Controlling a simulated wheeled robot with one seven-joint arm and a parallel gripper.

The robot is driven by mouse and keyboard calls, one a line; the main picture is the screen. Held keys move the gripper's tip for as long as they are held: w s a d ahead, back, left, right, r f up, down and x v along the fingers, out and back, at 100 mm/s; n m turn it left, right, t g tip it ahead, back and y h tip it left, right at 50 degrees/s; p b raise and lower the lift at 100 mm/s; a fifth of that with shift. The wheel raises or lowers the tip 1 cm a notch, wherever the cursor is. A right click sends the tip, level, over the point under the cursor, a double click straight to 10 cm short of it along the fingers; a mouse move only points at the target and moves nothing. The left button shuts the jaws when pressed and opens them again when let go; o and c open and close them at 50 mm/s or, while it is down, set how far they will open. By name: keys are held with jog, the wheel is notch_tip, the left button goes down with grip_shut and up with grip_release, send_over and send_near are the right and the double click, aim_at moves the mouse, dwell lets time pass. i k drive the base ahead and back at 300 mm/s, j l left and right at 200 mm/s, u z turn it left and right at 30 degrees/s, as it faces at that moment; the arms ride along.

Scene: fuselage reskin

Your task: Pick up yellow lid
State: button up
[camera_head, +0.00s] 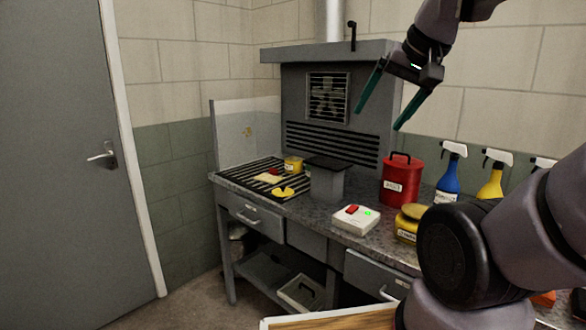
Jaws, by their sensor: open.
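A flat yellow round piece (282,192), which looks like the yellow lid, lies on the dark slatted grill (262,183) at the left end of the workbench. A small dark notch or object shows at its edge. A small yellow can (293,164) stands behind it on the grill. A yellow jar (408,224) with a dull yellow top stands on the bench farther right. My gripper (379,122) is open and empty, with two green fingers pointing down and left. It is raised well above the bench, in front of the grey hood, apart from the yellow pieces.
A pale flat piece with a red item (269,175) lies on the grill. A grey block (326,180), a white box with a red button (355,219), a red canister (402,180) and several spray bottles (450,173) stand on the bench. A grey door (60,160) is at left.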

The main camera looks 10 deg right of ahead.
aim_at(283, 192)
jog(key=i+j, duration=1.2)
jog(key=j+u, duration=0.05)
